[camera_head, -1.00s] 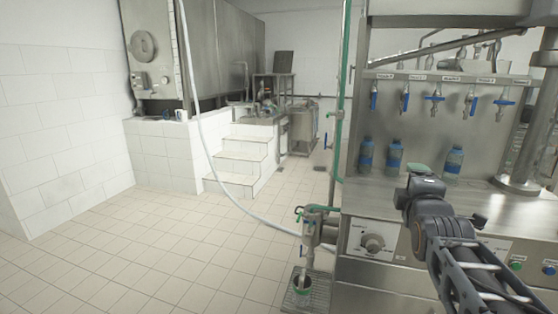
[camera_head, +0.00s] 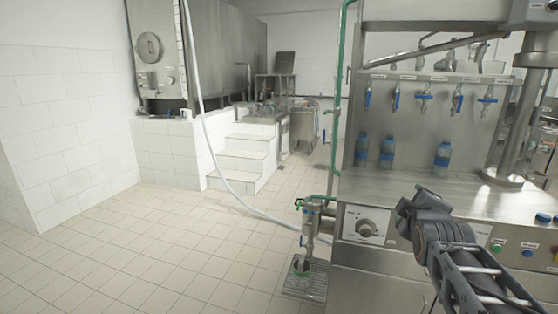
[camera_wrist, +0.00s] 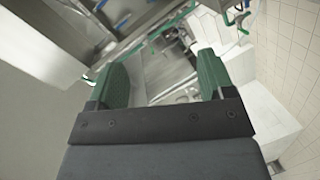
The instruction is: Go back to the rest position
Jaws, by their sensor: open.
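My gripper shows in the wrist view (camera_wrist: 163,80), with its two green fingers wide apart and nothing between them. In the head view my arm rises from the lower right in front of the filling machine (camera_head: 375,290). My gripper's fingers are hidden there behind the wrist. Three blue-labelled bottles, the left one (camera_head: 361,151), the middle one (camera_head: 387,154) and the right one (camera_head: 442,158), stand upright on the machine's steel counter (camera_head: 400,184). They are beyond my arm and apart from it.
Several blue-handled taps (camera_head: 424,101) hang above the bottles. A pipe fitting stands over a floor drain grate (camera_head: 305,284) left of the machine. White tiled steps (camera_head: 243,163) and a large steel tank (camera_head: 220,55) are at the back. The tiled floor at left is clear.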

